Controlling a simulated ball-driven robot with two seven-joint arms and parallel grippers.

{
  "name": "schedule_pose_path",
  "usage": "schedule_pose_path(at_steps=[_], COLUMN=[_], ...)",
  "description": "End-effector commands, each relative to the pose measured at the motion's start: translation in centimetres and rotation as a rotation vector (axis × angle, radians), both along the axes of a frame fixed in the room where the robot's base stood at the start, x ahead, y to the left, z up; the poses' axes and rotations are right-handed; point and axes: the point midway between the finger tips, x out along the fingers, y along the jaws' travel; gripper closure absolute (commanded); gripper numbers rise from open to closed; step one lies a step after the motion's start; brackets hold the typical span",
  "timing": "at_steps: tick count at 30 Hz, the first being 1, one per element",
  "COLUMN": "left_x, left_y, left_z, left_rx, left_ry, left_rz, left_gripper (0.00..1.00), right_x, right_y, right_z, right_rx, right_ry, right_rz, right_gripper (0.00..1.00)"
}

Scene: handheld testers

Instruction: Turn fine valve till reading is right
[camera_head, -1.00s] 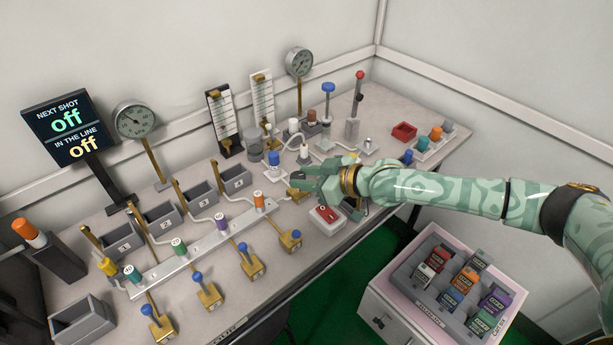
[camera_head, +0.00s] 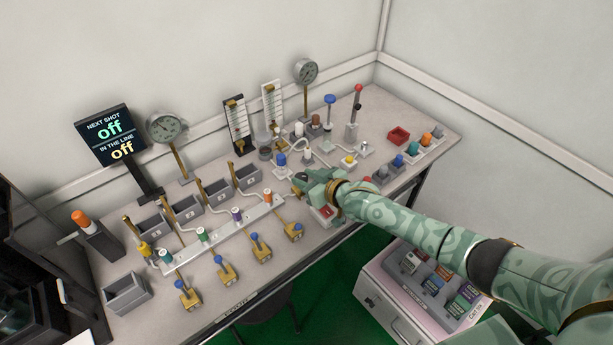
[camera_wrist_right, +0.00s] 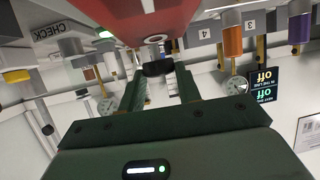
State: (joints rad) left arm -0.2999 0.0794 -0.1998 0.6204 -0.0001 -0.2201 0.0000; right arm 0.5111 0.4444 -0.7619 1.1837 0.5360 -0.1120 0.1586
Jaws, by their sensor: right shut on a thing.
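My right gripper (camera_head: 306,182) is above the bench, just behind a white-and-red tester (camera_head: 326,212). In the right wrist view its two fingers (camera_wrist_right: 158,90) are closed around a small dark knob (camera_wrist_right: 157,68). The knob is mostly hidden by the hand in the head view, so I cannot tell its turn. A red body (camera_wrist_right: 145,20) lies close beyond it in the wrist view. The display (camera_head: 110,135) reads "NEXT SHOT off" and "IN THE LINE off". Two round gauges, a left one (camera_head: 166,128) and a right one (camera_head: 306,72), are too small to read. My left gripper is out of view.
Two upright scales, one dark-backed (camera_head: 238,124) and one white (camera_head: 271,101), stand behind the hand. A white rail (camera_head: 222,232) with colored caps, blue-knobbed brass valves (camera_head: 227,272) and grey bins (camera_head: 215,194) fill the left. A drawer cabinet (camera_head: 385,305) stands in front.

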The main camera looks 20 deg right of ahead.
Motion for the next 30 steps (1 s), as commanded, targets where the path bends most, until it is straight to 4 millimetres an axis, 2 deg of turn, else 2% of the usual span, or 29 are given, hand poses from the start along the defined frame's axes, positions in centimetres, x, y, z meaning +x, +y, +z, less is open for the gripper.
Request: schedule_pose_path(at_steps=[1, 3, 12, 16, 20, 24, 30], left_x=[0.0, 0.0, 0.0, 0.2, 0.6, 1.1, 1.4], left_y=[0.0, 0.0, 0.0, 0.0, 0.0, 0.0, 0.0], left_z=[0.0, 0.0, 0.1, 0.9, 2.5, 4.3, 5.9], left_rx=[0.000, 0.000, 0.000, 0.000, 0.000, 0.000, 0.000], left_ry=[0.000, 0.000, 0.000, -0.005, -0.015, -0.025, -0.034], left_rz=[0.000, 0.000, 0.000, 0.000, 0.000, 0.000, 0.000], left_gripper=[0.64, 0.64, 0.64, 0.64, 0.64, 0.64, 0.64], right_x=[-0.1, -0.1, -0.2, -1.3, -3.7, -7.0, -11.2], right_y=[-0.1, -0.1, -0.1, -0.6, -1.7, -3.3, -5.2], right_z=[-0.2, -0.2, -0.2, 0.5, 1.8, 3.4, 5.1], right_rx=[-0.002, -0.003, -0.003, -0.003, -0.004, -0.004, -0.004], right_ry=[0.002, 0.003, 0.005, 0.005, 0.006, 0.006, 0.006], right_rz=[0.000, 0.000, 0.000, 0.001, 0.000, 0.000, 0.000], right_gripper=[0.64, 0.44, 0.44, 0.44, 0.44, 0.44, 0.44])
